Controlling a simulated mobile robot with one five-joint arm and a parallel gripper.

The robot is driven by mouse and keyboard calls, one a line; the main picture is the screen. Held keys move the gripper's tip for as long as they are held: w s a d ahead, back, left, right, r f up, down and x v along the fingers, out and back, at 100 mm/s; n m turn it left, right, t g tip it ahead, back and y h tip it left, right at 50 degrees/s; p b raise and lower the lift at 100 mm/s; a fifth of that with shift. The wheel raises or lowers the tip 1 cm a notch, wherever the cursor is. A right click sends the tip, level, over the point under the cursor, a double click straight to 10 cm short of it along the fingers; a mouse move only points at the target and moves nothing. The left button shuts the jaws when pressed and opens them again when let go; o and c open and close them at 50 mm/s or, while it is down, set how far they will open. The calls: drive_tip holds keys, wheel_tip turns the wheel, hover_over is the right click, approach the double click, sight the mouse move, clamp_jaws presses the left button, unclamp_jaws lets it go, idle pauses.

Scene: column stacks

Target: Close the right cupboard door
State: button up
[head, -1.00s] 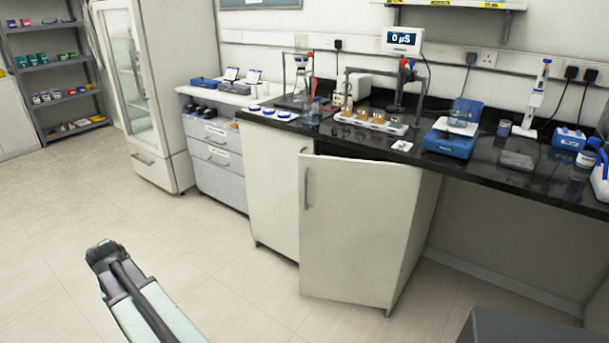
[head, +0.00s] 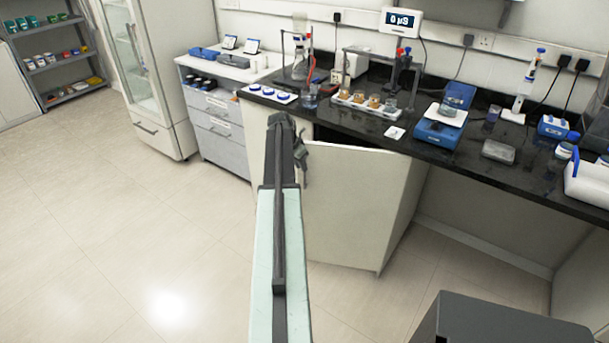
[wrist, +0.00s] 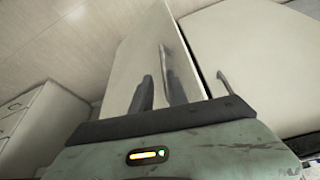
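The right cupboard door (head: 352,208) is pale and stands partly open, with a dark gap above it under the worktop. Its free edge is on the left and swings out into the room. My gripper (head: 302,150) is in front of the door's free edge in the head view. Contact with the door cannot be told.
The left cupboard (head: 254,140) and a grey drawer unit (head: 215,125) stand to the left. The black worktop (head: 460,160) above carries lab equipment. A dark box (head: 495,322) is at the bottom right. Floor on the left is clear.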

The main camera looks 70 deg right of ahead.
drive_tip(key=b+x, duration=0.5)
drive_tip(key=x, duration=0.1)
drive_tip(key=shift+f, duration=0.15)
clamp_jaws()
idle(1.0)
drive_tip(key=shift+c, duration=1.8)
unclamp_jaws()
drive_tip(key=o, duration=0.4)
drive_tip(key=shift+c, duration=0.2)
